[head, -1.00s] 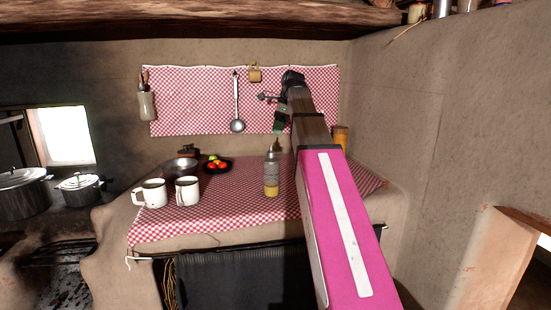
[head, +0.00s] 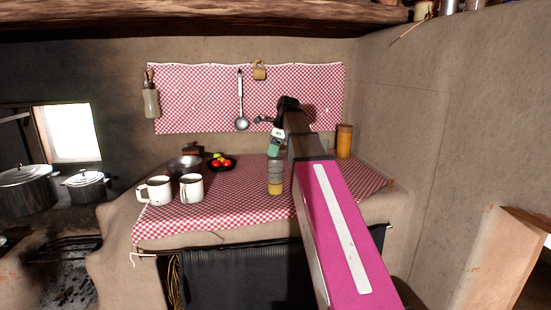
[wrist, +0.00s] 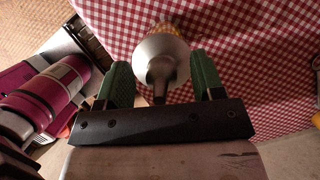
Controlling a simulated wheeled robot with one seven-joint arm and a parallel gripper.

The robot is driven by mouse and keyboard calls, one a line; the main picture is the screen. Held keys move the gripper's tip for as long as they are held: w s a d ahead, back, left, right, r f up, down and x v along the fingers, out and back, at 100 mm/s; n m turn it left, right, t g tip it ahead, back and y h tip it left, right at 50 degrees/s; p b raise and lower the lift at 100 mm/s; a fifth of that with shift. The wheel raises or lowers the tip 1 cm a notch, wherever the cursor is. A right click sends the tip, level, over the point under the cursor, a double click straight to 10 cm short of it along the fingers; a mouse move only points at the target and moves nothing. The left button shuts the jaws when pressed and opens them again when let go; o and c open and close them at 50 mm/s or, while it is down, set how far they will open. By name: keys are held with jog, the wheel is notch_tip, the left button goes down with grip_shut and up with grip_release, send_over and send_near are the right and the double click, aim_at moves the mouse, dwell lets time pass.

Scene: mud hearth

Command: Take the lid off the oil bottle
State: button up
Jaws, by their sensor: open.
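The oil bottle (head: 275,178) stands upright on the checked cloth, with yellow oil in its lower part. Its grey, cone-shaped lid (wrist: 161,58) with a dark narrow spout shows from above in the wrist view. My gripper (head: 276,143) is just above the bottle and hides its top in the head view. In the wrist view my gripper (wrist: 162,72) is open. One green finger is on each side of the lid, with a gap visible on both sides.
Two white mugs (head: 155,190) stand left of the bottle. A metal bowl (head: 185,165) and a dark plate of fruit (head: 222,164) are behind them. An orange-brown canister (head: 344,141) stands at the back right. The cloth-covered counter (head: 230,215) is clear in front of the bottle.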

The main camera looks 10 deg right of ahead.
jog(key=shift+f, duration=0.25)
jog(key=c, duration=1)
jog(key=shift+r, duration=0.1)
